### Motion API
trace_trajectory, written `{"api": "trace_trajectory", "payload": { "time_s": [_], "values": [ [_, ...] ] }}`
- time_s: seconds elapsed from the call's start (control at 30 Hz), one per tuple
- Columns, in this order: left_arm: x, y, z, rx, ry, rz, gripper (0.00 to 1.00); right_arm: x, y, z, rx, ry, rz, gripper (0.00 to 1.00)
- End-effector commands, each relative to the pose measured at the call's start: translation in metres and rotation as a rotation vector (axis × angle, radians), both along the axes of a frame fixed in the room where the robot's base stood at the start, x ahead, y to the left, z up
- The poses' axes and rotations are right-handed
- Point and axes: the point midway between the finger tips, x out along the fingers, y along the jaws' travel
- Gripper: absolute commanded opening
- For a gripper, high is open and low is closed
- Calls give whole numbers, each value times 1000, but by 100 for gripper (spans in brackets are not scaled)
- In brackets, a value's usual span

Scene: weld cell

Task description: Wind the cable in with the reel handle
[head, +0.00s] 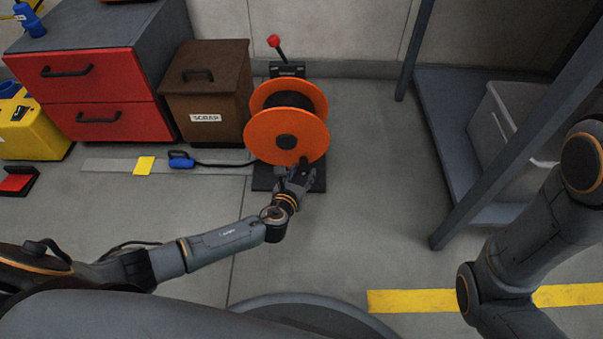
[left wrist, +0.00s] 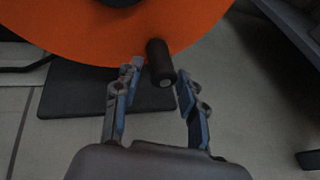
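The orange cable reel (head: 258,134) stands on a dark base (head: 318,182), with dark cable (head: 293,101) wound between its discs. The cable (head: 222,164) runs left along the floor to a blue plug (head: 181,161). The dark reel handle (left wrist: 160,62) sticks out from the orange disc near its lower edge. My left gripper (head: 299,174) is at the handle, and in the left wrist view its fingers (left wrist: 158,78) are apart on either side of it. A small gap shows beside the handle. My right arm shows at the right, but its gripper is out of view.
A red-headed lever (head: 273,41) rises behind the reel. A brown scrap bin (head: 206,85) and a red drawer cabinet (head: 97,87) stand left. A floor strip (head: 110,164) with a yellow mark (head: 144,166) lies under the plug. A grey rack (head: 445,140) stands right.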

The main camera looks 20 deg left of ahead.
Motion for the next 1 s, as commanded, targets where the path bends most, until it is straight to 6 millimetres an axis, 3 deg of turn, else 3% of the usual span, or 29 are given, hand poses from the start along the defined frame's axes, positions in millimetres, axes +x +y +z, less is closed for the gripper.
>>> {"api": "trace_trajectory", "payload": {
  "time_s": [0.83,0.87,1.0],
  "values": [
    [-8,-2,0,-1,1,3,53,4,0,2,1,13,1,40],
    [-8,-2,0,0,1,2,51,5,0,2,2,15,1,40],
    [-8,-2,0,-1,1,3,22,6,0,2,1,18,1,40]
  ]
}}
